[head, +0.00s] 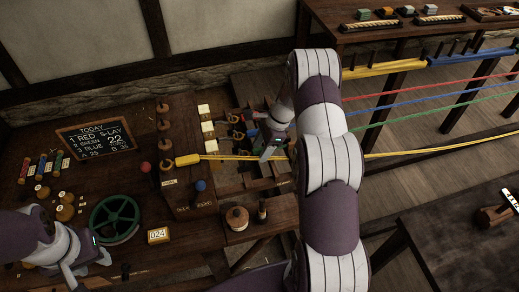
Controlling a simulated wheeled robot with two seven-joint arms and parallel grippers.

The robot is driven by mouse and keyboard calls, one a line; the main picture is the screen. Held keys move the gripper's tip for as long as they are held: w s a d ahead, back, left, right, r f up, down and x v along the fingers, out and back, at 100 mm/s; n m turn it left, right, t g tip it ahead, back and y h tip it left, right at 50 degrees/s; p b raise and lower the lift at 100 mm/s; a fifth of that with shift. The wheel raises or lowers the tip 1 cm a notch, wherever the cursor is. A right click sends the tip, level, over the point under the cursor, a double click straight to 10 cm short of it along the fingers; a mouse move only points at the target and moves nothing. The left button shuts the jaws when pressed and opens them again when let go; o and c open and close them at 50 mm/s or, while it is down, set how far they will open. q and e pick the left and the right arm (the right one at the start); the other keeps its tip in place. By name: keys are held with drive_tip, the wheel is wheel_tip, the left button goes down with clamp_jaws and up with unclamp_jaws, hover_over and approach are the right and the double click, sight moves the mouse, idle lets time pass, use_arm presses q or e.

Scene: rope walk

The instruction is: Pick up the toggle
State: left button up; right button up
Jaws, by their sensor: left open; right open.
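I cannot tell for sure which piece is the toggle; several small parts lie in a wooden tray (222,172) in the middle of the head view, too small to make out. My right gripper (265,156) is over this tray, pointing down, open, beside the yellow rope (232,157). My arm hides the area to its right. Nothing shows clearly between its fingers. My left gripper (88,280) is open at the lower left, over the bench, just below a green handwheel (115,219) and apart from it.
A chalkboard (96,138) and coloured spools (43,168) stand at the left. A wooden block with hooks (165,130), a yellow cylinder (187,160) and a brown pot (237,218) are near the middle. Red (440,95), blue and green strands stretch at the right.

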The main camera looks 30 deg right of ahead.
drive_tip(key=shift+w+f, duration=0.15)
drive_tip(key=shift+w+d, duration=0.1)
drive_tip(key=shift+d, duration=0.05)
drive_tip(key=shift+c, duration=1.3)
drive_tip(key=c, duration=0.5)
drive_tip(key=shift+c, duration=1.1)
use_arm(q)
drive_tip(key=shift+w+d, duration=0.1)
use_arm(e)
drive_tip(key=shift+s, duration=0.2)
use_arm(q)
drive_tip(key=shift+w+f, duration=0.1)
drive_tip(key=shift+f, duration=0.05)
use_arm(e)
drive_tip(key=shift+w, duration=0.1)
